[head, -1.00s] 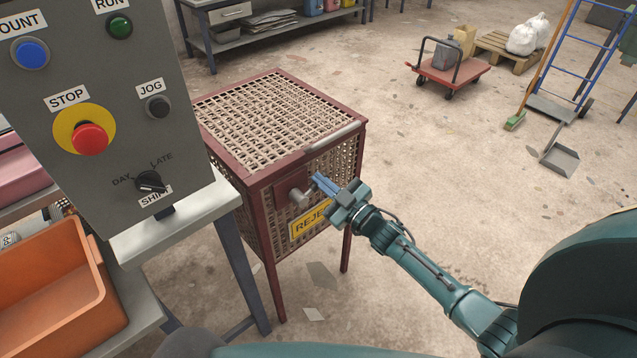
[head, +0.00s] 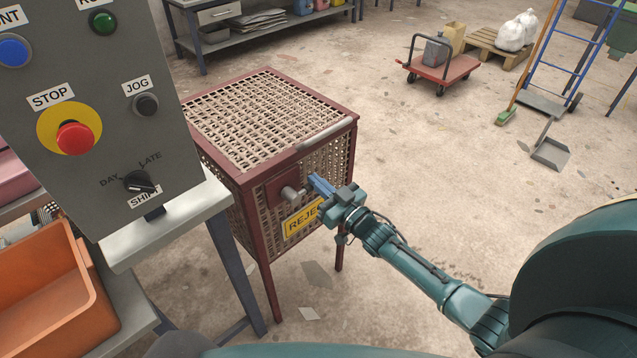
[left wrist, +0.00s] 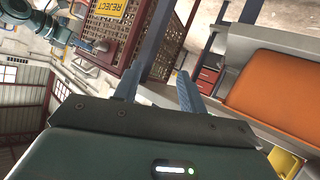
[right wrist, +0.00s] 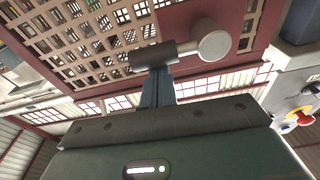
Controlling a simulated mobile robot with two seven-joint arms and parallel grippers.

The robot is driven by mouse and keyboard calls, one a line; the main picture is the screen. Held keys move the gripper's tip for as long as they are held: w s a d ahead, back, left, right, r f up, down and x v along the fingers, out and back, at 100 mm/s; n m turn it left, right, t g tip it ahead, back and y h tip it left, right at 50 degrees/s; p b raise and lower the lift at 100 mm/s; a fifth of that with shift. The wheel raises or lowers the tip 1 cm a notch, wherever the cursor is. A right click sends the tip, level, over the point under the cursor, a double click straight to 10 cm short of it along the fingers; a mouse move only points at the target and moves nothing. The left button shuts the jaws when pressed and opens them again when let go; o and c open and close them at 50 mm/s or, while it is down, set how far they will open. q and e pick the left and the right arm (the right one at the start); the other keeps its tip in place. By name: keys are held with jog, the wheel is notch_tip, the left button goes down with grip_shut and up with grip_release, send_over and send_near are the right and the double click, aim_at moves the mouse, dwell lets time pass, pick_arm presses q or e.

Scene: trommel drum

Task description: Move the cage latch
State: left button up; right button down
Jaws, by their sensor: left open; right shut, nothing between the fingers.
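The cage latch (head: 289,193) is a grey round knob with a short bar on a dark red plate, on the front of the woven reject cage (head: 262,113). In the right wrist view its pale knob (right wrist: 213,41) and dark bar (right wrist: 151,56) show large. My right gripper (head: 318,184) is shut and empty, just right of the latch. In its wrist view the closed fingers (right wrist: 157,82) reach up to the bar; whether they touch it I cannot tell. My left gripper (left wrist: 157,82) is open and empty, away from the latch.
The control panel (head: 110,120) with buttons stands left of the cage, on a grey bench. An orange bin (head: 50,290) is at lower left. A red cart (head: 440,70) stands far behind.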

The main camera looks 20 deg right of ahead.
pick_arm(q)
jog(key=shift+r, duration=0.1)
pick_arm(e)
jog(key=shift+r, duration=0.1)
jog(key=r+p, duration=0.1)
jog(key=r, duration=0.1)
jog(key=r+p, duration=0.1)
jog(key=p, duration=0.1)
jog(key=shift+w+a+r, duration=0.1)
jog(key=shift+w+r, duration=0.25)
pick_arm(q)
jog(key=shift+r+m, duration=0.3)
jog(key=shift+r, duration=0.55)
pick_arm(e)
jog(key=v, duration=1)
